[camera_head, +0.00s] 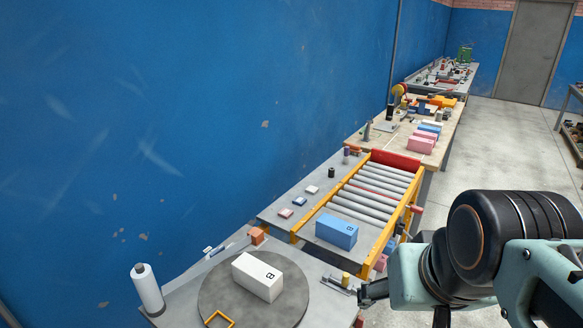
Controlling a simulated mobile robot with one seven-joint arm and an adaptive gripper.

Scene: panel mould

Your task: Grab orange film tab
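A small orange block (257,236) stands at the back edge of the grey turntable, at the end of a pale strip; it is the most likely orange film tab, but it is too small to be sure. My gripper (366,293) appears as a dark end at the turntable's right, apart from the orange block. Its fingers are too small and partly hidden to tell whether they are open.
A roller conveyor (375,196) with a yellow frame holds a blue box (337,231) behind the turntable. A yellow outline (219,319) lies at its front edge. A small grey fixture with a yellow cylinder (345,279) stands near my gripper. The blue wall (200,120) borders the left.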

